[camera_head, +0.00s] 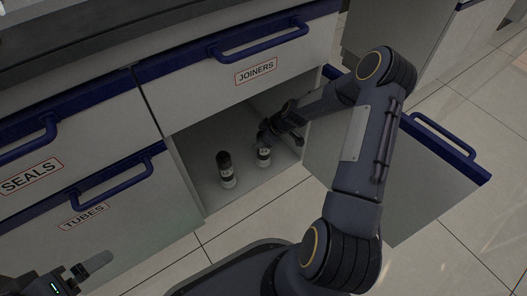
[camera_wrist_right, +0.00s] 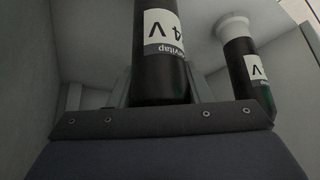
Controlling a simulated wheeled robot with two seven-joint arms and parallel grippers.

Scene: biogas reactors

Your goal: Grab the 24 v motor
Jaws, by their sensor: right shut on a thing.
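Two dark cylindrical motors with white labels are in the open cabinet bay below the JOINERS drawer. One motor (camera_head: 226,170) stands upright on the bay floor, to the left. The other motor (camera_head: 263,156) is at my right gripper (camera_head: 266,132), which reaches in from the right. In the right wrist view, my right gripper (camera_wrist_right: 158,92) is shut on a motor (camera_wrist_right: 162,70) whose label shows a "4" and a "V", partly cut off by the frame. A second motor (camera_wrist_right: 246,72) with a "V" stands apart, to the right. My left gripper (camera_head: 88,268) is empty at the lower left.
The JOINERS drawer (camera_head: 240,60) is above the bay. The SEALS (camera_head: 60,150) and TUBES (camera_head: 130,200) drawers are at left. An open door or drawer with a blue handle (camera_head: 440,135) stands right of the bay. Tiled floor (camera_head: 240,215) lies in front.

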